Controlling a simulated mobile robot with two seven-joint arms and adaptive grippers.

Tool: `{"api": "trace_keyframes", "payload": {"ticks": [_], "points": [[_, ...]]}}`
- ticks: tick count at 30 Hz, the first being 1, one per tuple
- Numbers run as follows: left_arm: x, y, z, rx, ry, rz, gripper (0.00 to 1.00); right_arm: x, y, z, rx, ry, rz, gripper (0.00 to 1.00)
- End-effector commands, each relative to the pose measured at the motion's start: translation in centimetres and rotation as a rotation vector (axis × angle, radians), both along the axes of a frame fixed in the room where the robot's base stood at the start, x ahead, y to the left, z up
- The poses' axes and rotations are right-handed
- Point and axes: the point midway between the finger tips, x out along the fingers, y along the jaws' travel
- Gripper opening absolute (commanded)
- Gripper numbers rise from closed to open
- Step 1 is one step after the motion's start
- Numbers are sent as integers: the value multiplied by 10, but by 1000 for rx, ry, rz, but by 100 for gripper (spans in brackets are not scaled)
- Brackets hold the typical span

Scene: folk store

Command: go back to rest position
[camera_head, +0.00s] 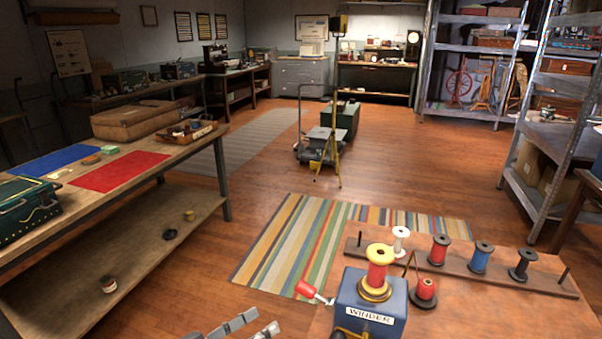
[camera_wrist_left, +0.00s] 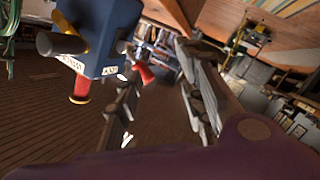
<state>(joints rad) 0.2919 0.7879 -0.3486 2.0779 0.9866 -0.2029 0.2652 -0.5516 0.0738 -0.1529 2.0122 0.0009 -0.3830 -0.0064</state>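My left gripper (camera_head: 264,320) shows at the bottom edge of the head view, left of the blue winder (camera_head: 370,300). Its two fingers stand apart with nothing between them; it also shows open in the left wrist view (camera_wrist_left: 158,64). The winder stands on the wooden table at right and carries a red spool (camera_head: 378,268) with yellow flanges. Its red crank handle (camera_head: 306,289) points toward the gripper, apart from it in the head view. In the tilted wrist view, the winder (camera_wrist_left: 105,30) is at upper left. My right gripper is not in view.
A wooden rack (camera_head: 470,269) with several spools stands behind the winder. A red spool (camera_head: 424,292) sits beside it. A workbench (camera_head: 150,157) with red and blue mats runs along the left. Open floor and a striped rug (camera_head: 290,245) lie between.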

Motion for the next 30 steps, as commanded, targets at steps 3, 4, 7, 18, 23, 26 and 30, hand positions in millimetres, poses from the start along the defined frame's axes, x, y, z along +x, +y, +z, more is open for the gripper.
{"api": "trace_keyframes", "payload": {"ticks": [3,4,7,18,23,26,30], "points": [[-23,19,-41,206,-45,65,36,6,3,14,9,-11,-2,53],[-32,26,-53,264,-49,84,36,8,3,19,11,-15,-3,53],[-72,50,-95,456,-26,151,36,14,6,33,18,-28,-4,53],[-259,106,-178,778,289,336,36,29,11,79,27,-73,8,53],[-293,106,-183,757,358,363,36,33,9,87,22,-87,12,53],[-297,106,-184,759,364,363,36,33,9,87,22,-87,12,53],[-297,106,-184,759,364,363,36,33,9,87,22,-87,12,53]]}}
